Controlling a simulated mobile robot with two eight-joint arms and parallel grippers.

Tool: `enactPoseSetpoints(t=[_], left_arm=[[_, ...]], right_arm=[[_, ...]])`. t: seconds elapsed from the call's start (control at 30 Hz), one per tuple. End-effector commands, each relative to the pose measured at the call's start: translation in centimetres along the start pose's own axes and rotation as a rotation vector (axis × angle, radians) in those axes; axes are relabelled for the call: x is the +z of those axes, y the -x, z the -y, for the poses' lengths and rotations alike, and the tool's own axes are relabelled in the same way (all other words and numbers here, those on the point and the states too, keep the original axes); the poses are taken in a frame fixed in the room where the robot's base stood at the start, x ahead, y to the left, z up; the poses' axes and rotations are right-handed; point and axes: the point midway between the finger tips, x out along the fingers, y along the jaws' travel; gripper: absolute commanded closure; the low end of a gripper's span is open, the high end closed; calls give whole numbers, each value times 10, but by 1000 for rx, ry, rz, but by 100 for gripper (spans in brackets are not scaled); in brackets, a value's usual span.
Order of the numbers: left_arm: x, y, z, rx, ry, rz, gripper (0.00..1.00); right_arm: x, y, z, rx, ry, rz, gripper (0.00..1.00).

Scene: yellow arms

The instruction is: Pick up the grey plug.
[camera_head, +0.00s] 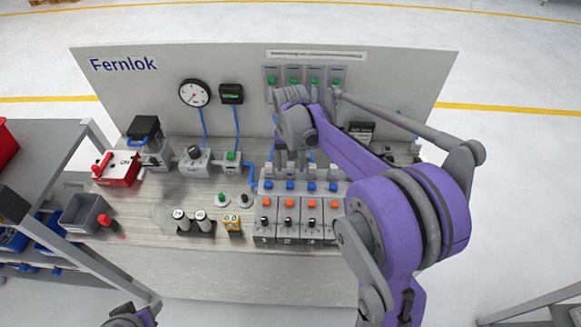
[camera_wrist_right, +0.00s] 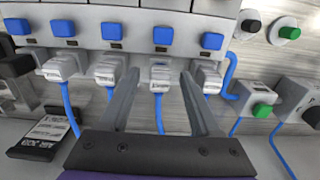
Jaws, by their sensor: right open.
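Several light grey plugs with blue cables sit in a row under the blue buttons in the right wrist view. One grey plug (camera_wrist_right: 160,76) lies between the two fingers of my right gripper (camera_wrist_right: 158,78), with a gap on each side. Another grey plug (camera_wrist_right: 112,73) is just left of the left finger, and a third (camera_wrist_right: 208,78) is just beyond the right finger. My right gripper (camera_head: 291,160) also shows in the head view, pointing down over the unit with blue buttons. Which plug is meant, I cannot tell.
Blue cables run down from the plugs, close to my fingers. The unit with blue buttons (camera_head: 268,188) stands on the bench (camera_head: 150,235) before the Fernlok panel (camera_head: 150,85). A grey box with a green button (camera_wrist_right: 262,110) is to the right in the wrist view.

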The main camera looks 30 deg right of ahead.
Motion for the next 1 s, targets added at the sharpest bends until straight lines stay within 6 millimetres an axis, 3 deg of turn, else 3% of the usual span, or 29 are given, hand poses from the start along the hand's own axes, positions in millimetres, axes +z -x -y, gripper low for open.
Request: enactPoseSetpoints(t=[0.2, 0.23, 0.57, 1.0], left_arm=[[0, 0, 0, 0, 0, 0, 50], [0, 0, 0, 0, 0, 0, 50], [0, 0, 0, 0, 0, 0, 50], [0, 0, 0, 0, 0, 0, 50]], right_arm=[[0, -1, 0, 0, 0, 0, 36], [0, -1, 0, 0, 0, 0, 40], [0, -1, 0, 0, 0, 0, 99], [0, 4, 0, 0, 0, 0, 100]])
